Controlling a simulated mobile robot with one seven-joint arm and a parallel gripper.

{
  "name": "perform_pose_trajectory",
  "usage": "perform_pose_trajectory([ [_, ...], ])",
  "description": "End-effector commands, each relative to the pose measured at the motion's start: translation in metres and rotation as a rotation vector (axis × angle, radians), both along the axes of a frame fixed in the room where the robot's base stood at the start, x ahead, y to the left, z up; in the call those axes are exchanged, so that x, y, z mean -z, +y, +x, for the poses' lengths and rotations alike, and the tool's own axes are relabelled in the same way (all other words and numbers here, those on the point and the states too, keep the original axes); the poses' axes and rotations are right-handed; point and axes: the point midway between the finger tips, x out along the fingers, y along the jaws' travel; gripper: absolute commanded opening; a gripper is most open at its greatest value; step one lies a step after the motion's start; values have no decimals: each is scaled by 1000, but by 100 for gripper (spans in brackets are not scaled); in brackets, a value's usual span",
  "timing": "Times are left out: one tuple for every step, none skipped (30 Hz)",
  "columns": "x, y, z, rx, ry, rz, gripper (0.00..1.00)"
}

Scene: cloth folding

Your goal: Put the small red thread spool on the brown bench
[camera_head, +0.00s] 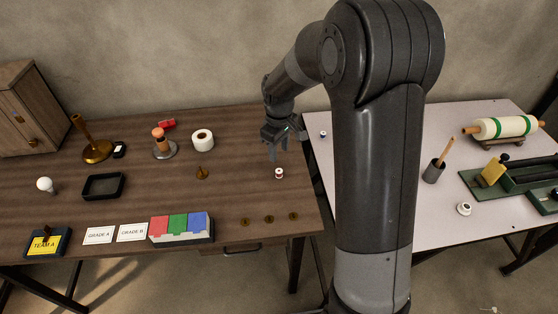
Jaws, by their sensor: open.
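The small red thread spool (279,173) stands upright on the brown bench (240,190), near the bench's right edge. It has pale ends and a red band. Nothing touches it. My gripper (278,152) is open and empty, pointing down just behind the spool in the picture, with its fingertips a little above the bench. How high they are is hard to tell. My arm comes from the front right and hides part of the white table.
The white table (445,130) at right carries a small blue-banded spool (323,134). A gap separates the two surfaces. Bench space around the red spool is clear.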

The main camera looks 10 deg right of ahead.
Motion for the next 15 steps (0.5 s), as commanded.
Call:
perform_pose_trajectory([
  [-9,0,1,1,-3,0,42],
  [-13,0,1,1,-3,0,42],
  [-18,0,1,1,-3,0,42],
  [-21,0,1,1,-3,0,42],
  [-23,0,1,1,-2,1,42],
  [-26,0,0,2,-1,0,42],
  [-28,0,0,3,-1,0,42],
  [-31,-1,-1,6,-4,0,42],
  [-37,-2,-3,13,-11,-1,42],
  [-41,-3,-6,21,-16,-2,42],
  [-46,-4,-9,32,-23,-2,42],
  [-54,-6,-14,49,-36,-3,42],
  [-62,-7,-19,65,-48,-4,42],
  [-70,-9,-24,83,-59,-4,42],
  [-81,-12,-32,109,-79,-5,42],
])
